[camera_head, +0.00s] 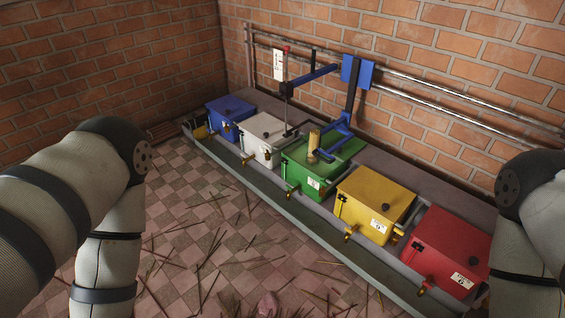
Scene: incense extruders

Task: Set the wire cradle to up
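A blue and dark metal assembly (317,75) stands behind the boxes by the wall. It has a long blue bar, a blue plate (357,72) at the rails and a thin upright rod (287,90) with a red tip. A blue forked piece (337,137) sits low over the green box, beside a tan cylinder (314,141). I cannot tell for sure which part is the wire cradle, or its setting. My left and right arms show at the picture's sides, but neither gripper is in view.
A row of boxes with brass taps stands in a long grey trough (255,188): blue (230,110), white (262,130), green (318,170), yellow (372,200) and red (447,246). Metal rails (430,92) run along the brick wall. Thin sticks litter the tiled floor (190,215).

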